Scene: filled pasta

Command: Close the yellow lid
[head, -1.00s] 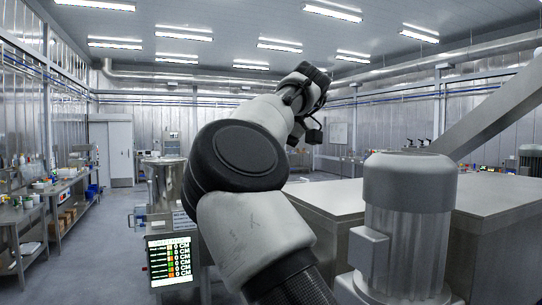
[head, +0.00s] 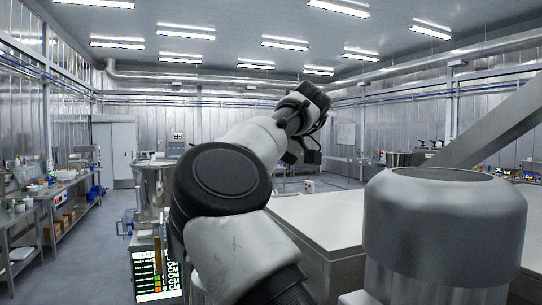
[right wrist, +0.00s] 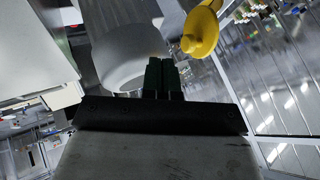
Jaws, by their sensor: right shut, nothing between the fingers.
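In the right wrist view, a yellow rounded piece (right wrist: 201,32), seemingly the yellow lid or a part of it, is at the top right of centre. Its upper end is cut off by the frame edge, so I cannot tell how far open it is. My right gripper (right wrist: 161,68) is shut and empty, just left of and below the yellow piece in the picture. They look apart. In the head view an arm of mine fills the middle, and no yellow lid can be made out. My left gripper is not in view.
A pale grey cylinder (right wrist: 125,45) is close beside the gripper in the right wrist view. In the head view a large metal cylinder (head: 445,225) and a steel block (head: 325,225) stand at the right. A steel vessel (head: 155,185) is behind my arm. Open floor (head: 95,250) lies left.

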